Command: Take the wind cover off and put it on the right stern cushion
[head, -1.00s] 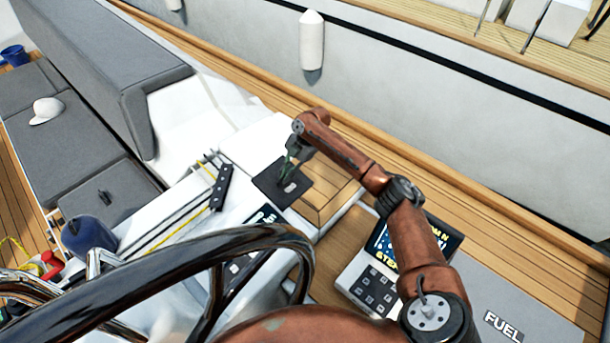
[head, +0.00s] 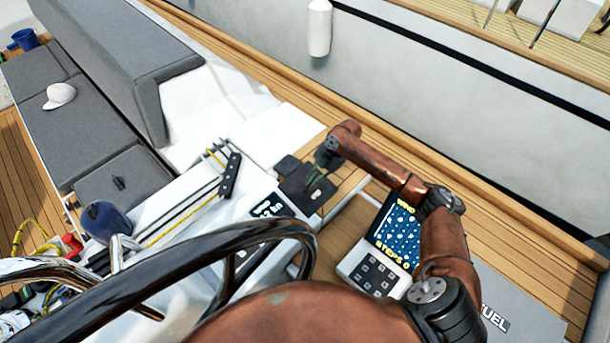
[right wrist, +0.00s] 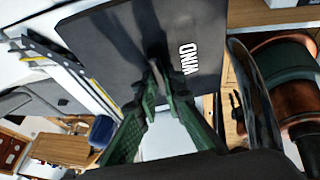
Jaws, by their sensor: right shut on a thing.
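The wind cover (head: 297,188) is a thin dark square plate beside the white console top. In the right wrist view it is a dark panel (right wrist: 115,40) with white "WIND" lettering. My right gripper (head: 318,172) is shut on it; its green fingers (right wrist: 160,90) meet at the panel's near part. Whether the cover is fully clear of the surface below is hard to tell. Grey seat cushions (head: 95,125) lie at the left; I cannot tell which is the right stern cushion. My left gripper is not in view.
A white cap (head: 60,96) lies on the cushions, beside a grey backrest (head: 130,70). A steering wheel (head: 225,245) crosses the front. A lit display (head: 396,232) is at right.

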